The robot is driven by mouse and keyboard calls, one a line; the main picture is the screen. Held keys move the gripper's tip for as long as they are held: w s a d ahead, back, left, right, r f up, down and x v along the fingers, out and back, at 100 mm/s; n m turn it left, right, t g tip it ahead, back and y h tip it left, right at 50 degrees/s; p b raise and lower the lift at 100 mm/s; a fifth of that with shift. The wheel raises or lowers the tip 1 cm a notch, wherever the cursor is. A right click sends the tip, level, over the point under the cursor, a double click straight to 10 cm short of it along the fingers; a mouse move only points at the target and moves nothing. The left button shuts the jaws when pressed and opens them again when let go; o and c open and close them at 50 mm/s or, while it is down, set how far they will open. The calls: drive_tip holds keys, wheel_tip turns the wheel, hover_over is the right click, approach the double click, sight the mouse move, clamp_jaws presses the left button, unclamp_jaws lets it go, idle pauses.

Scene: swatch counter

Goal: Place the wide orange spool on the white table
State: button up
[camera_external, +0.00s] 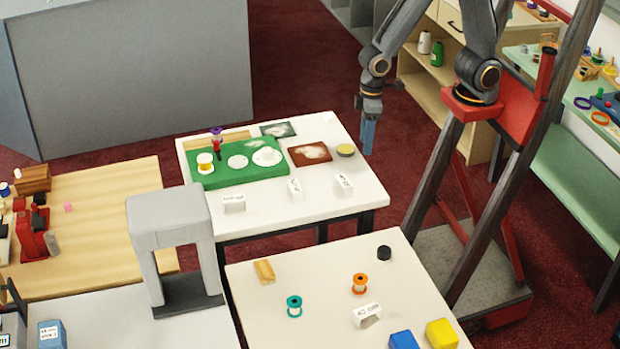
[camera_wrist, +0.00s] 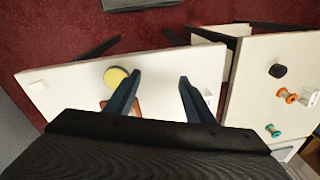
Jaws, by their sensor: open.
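An orange spool (camera_external: 360,284) stands upright on the near white table (camera_external: 325,285). In the wrist view the orange spool (camera_wrist: 287,95) shows small at the right side. Another white table (camera_external: 270,217) stands behind it and carries a green board (camera_external: 235,177). My gripper (camera_external: 368,140) hangs at the right edge of that farther table, away from the spool. In the wrist view my gripper (camera_wrist: 159,76) has its fingers apart with nothing held between them, above the farther table.
The near table also holds a teal spool (camera_external: 294,306), a black spool (camera_external: 384,253), a yellow block (camera_external: 441,333), a blue block (camera_external: 404,340) and a white label (camera_external: 367,314). A yellow-topped round tin (camera_external: 346,150) sits near my gripper. A grey arch (camera_external: 170,225) stands at left.

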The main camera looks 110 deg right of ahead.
sight(359, 275)
drive_tip(key=shift+o, duration=0.5)
drive_tip(key=s+d+n, duration=0.3)
drive_tip(key=s+d, duration=0.1)
drive_tip(key=s, duration=0.3)
drive_tip(key=shift+d+f+h, duration=0.2)
drive_tip(key=shift+f+h, duration=0.1)
drive_tip(key=shift+f, duration=0.15)
